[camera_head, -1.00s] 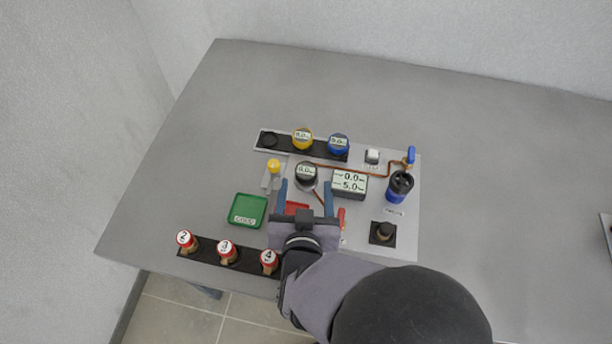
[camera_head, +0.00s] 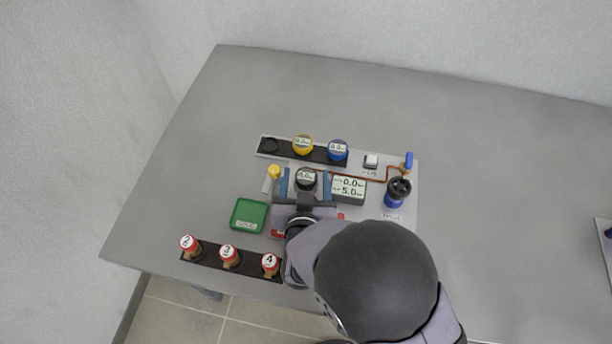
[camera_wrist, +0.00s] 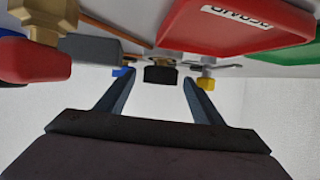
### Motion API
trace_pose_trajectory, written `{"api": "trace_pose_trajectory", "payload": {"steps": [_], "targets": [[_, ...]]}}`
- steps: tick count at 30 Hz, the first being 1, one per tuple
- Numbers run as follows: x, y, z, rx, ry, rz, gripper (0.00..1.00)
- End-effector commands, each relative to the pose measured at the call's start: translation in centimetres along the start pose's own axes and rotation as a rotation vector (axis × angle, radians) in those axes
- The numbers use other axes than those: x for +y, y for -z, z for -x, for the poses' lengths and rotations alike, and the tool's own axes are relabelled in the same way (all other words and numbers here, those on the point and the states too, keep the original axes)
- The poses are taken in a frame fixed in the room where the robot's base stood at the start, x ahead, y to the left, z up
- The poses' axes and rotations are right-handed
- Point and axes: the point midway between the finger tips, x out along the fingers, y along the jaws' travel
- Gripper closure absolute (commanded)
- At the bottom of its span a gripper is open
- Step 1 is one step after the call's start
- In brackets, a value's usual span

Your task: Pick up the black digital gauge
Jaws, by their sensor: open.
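The black digital gauge (camera_head: 306,180) stands on the grey board, with its pale display facing up. It also shows in the wrist view as a dark block (camera_wrist: 160,75) near the top middle. My gripper (camera_head: 305,180) is open and empty. In the head view one blue finger lies on each side of the gauge. In the wrist view the gauge appears between and beyond the fingertips (camera_wrist: 158,80), with gaps on both sides. I cannot tell whether the tips are level with it. Its base is partly hidden.
A display box (camera_head: 348,188) stands close right of the right finger, and a yellow-topped valve (camera_head: 274,172) close left of the left finger. Behind is a black rack with a yellow gauge (camera_head: 303,146) and a blue gauge (camera_head: 338,150). A green tray (camera_head: 236,222) lies front left.

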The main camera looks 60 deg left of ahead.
Motion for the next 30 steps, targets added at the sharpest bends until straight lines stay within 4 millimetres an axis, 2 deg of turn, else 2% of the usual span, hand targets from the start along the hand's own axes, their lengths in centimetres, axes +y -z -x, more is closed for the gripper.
{"api": "trace_pose_trajectory", "payload": {"steps": [4, 12, 13, 14, 19, 30], "targets": [[0.07, -0.01, -1.12, -0.001, -0.001, 0.000, 0.39], [0.02, -0.04, -1.36, 0.000, 0.000, 0.000, 0.39], [0.02, -0.04, -1.36, 0.000, 0.000, 0.000, 0.41], [0.02, -0.04, -1.35, 0.000, 0.000, 0.000, 0.48], [0.02, -0.04, -1.34, 0.000, 0.000, 0.000, 0.89], [-0.02, 0.23, -1.28, 0.003, 0.001, 0.000, 0.89]]}}
